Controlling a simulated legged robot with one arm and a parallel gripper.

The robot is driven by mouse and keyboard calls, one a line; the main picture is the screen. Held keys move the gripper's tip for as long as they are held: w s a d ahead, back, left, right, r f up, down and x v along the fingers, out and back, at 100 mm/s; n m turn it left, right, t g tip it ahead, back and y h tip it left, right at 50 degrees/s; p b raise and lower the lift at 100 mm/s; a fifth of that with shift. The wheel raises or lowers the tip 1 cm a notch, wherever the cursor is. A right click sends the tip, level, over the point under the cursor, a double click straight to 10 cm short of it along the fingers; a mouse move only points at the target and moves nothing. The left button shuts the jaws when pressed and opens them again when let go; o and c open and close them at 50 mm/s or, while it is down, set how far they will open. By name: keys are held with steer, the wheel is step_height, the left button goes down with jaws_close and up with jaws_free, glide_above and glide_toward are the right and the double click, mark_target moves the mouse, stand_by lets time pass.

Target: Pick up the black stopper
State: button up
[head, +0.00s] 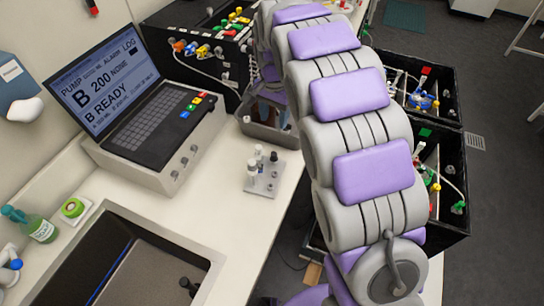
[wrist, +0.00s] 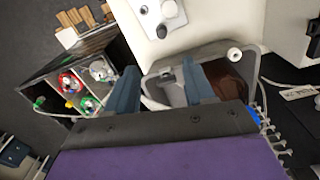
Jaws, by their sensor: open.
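A small metal rack (head: 262,185) stands on the white bench in the head view, holding white-topped pieces and a dark-topped piece (head: 274,157) that may be the black stopper. In the wrist view the rack (wrist: 147,14) is at the top, with a small black round piece (wrist: 161,31) on its near edge. My gripper (wrist: 160,88) is open, its two blue fingers apart with nothing held between them. It points over a grey tray (wrist: 215,48), short of the rack. In the head view my arm hides most of the gripper.
The grey tray (head: 262,134) sits at the bench's edge. A pump unit with a screen (head: 105,75) stands left of the rack. Black boxes with coloured fittings (head: 205,40) are behind. A dark basin (head: 120,225) is in front, with dark knobs (head: 188,287) inside.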

steer(key=f, duration=0.1)
steer(key=b, duration=0.3)
glide_above(274, 154)
step_height(274, 154, down, 11)
steer(key=shift+s+a+r, duration=0.1)
steer(key=shift+s, duration=0.05)
steer(key=shift+f, duration=0.7)
steer(key=f, duration=0.1)
steer(key=f+b, duration=0.1)
steer(key=f, duration=0.2)
steer(key=shift+w+f+b, duration=0.2)
steer(key=shift+w+b, duration=0.05)
steer(key=shift+b, duration=0.1)
steer(key=shift+r, duration=0.1)
steer(key=shift+c, duration=0.3)
jaws_close()
